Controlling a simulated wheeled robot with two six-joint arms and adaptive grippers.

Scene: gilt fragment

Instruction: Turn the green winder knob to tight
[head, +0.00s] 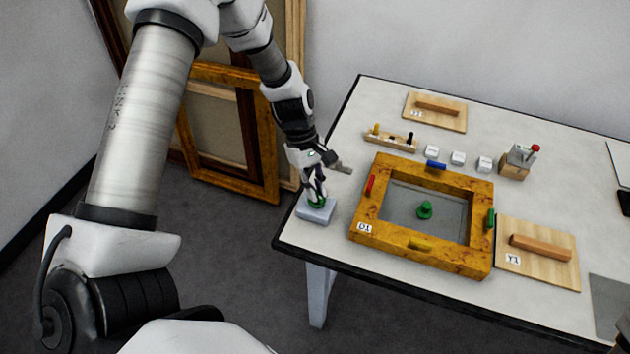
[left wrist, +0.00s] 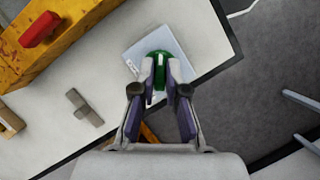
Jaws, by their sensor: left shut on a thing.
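The green winder knob (left wrist: 158,62) stands on a pale blue-grey base block (head: 315,211) at the table's near left corner. My left gripper (head: 317,199) comes down from above and is shut on the knob, with one finger on each side of it in the left wrist view (left wrist: 159,84). In the head view only a little of the green knob shows, around and below the fingers. I cannot read any tight mark on the base. My right gripper is not in view.
A small grey piece (left wrist: 84,107) lies near the knob. Boards with wooden handles (head: 538,250), white cubes and a peg rack (head: 391,138) are further off. The table edge is close.

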